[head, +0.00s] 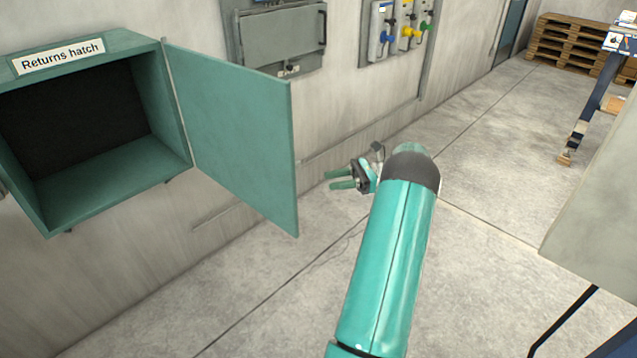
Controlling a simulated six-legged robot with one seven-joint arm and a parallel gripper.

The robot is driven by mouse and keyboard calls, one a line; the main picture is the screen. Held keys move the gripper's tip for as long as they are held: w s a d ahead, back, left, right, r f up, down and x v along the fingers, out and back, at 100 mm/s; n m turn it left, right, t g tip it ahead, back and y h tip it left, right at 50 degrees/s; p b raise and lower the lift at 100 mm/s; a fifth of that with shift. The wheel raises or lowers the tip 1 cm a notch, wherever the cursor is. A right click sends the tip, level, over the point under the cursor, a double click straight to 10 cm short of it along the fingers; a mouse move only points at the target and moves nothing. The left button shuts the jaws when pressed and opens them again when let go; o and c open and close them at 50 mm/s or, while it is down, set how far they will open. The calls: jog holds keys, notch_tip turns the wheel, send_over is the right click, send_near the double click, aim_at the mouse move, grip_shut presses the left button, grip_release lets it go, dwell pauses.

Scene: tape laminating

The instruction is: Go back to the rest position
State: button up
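My gripper (340,179) is at the middle of the head view, at the end of my teal arm. Its two green fingers point left, toward the open hatch door, with a small gap between them. Nothing shows between the fingers. The gripper is partly hidden behind my arm link. The returns hatch (112,165) is a teal box on the wall at the left, with its door (235,130) swung wide open. The inside of the hatch is dark, and I see nothing in it.
A grey wall panel (283,38) and a unit with coloured knobs (400,30) are on the wall. Wooden pallets (575,42) are stacked at the far right. A large grey surface (597,190) stands at the right edge. The concrete floor (490,185) between is clear.

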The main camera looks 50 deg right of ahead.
jog(key=shift+s+d, duration=0.35)
jog(key=shift+d, duration=0.1)
jog(key=shift+s, duration=0.1)
dwell(0.4)
